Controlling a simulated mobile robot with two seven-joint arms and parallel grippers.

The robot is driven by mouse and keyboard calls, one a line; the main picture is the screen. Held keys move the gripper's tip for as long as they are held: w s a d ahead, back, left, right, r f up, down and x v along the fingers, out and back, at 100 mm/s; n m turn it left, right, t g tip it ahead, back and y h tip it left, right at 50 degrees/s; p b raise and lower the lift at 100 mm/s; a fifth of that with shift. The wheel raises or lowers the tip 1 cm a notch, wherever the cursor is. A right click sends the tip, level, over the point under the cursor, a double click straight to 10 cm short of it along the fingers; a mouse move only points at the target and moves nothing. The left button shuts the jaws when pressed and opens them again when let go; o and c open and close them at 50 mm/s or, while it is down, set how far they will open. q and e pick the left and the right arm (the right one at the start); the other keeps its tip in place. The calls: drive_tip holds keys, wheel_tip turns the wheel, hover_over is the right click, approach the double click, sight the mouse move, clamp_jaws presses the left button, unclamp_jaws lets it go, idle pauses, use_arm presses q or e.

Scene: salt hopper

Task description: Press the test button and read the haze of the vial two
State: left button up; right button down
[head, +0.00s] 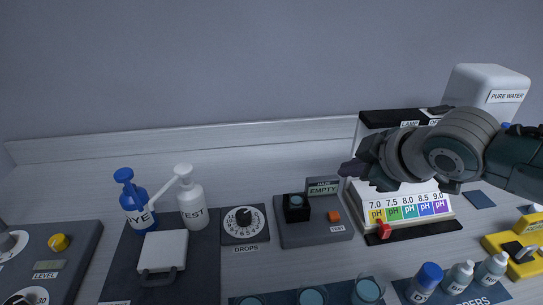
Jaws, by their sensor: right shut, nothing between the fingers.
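The haze meter (313,236) is a dark grey base in the middle of the table. Its small display (323,189) reads HAZE EMPTY. The orange test button (334,216) is on its right side, above a TEST label. A black well (296,210) with a bluish round top is at its left; whether a vial is in it is hard to tell. Vials (312,297) stand in a row at the bottom edge, partly cut off. My right gripper (356,174) is shut and empty, pointing left, above and right of the button. My left gripper is not in view.
A lit pH chart stand (412,229) with a red piece is behind my right arm. A DROPS dial (244,218), a white TEST bottle (192,205), a blue DYE bottle (134,207) and a lidded box (162,251) stand left. Dropper bottles (459,276) are front right.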

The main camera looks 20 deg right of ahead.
drive_tip(key=b, duration=0.7)
hover_over(334, 217)
drive_tip(key=f, duration=0.7)
drive_tip(key=shift+s+d, duration=0.25)
drive_tip(key=shift+s, duration=0.15)
drive_tip(key=shift+f+b, duration=0.65)
drive_tip(key=shift+f, duration=0.25)
drive_tip(key=shift+f, duration=0.1)
drive_tip(key=shift+f, duration=0.3)
